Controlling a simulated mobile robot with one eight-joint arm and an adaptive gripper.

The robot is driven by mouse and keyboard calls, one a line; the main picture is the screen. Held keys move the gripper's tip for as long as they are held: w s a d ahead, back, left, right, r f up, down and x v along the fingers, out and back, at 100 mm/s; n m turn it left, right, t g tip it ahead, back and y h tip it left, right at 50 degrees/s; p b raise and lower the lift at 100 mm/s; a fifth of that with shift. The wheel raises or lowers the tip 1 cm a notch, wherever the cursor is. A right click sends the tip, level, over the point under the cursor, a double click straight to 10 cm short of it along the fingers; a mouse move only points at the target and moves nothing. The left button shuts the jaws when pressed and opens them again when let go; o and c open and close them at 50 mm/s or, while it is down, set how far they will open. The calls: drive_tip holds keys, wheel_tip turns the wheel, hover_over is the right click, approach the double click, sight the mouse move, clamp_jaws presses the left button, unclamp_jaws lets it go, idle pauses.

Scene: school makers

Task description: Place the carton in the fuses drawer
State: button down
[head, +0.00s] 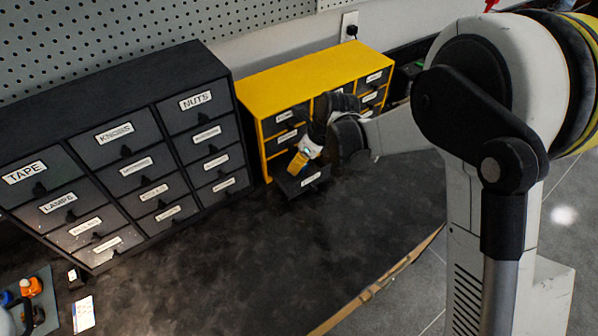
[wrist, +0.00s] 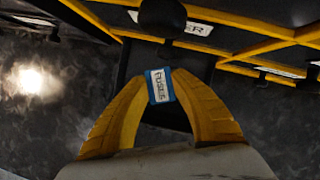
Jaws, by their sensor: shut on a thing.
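The carton (wrist: 160,86) is a small blue and white box marked "FUSES". It is between the yellow fingertips of my gripper (wrist: 160,88) in the wrist view, and the gripper is shut on it. In the head view my gripper (head: 298,163) is over an open dark drawer (head: 303,184) at the bottom left of the yellow cabinet (head: 315,72). The carton cannot be made out clearly there. The drawer's label is too small to read. The wrist view shows the dark drawer behind the carton; how far the carton is above its floor cannot be told.
A black cabinet (head: 112,82) with labelled drawers, such as TAPE, KNOBS, LAMPS and NUTS, stands on the left, its drawers closed. A tray (head: 48,290) with small items lies at the lower left, near a white card (head: 83,314). The dark worktop (head: 230,260) in front is clear.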

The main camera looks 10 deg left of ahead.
sight(299, 176)
drive_tip(key=shift+f+b, duration=0.55)
drive_tip(key=shift+f, duration=1)
drive_tip(key=shift+f, duration=0.1)
drive_tip(key=c, duration=1.2)
unclamp_jaws()
drive_tip(key=shift+o, duration=0.2)
drive_tip(key=shift+r, duration=0.2)
drive_tip(key=p+v, duration=0.4)
drive_tip(key=v, duration=0.8)
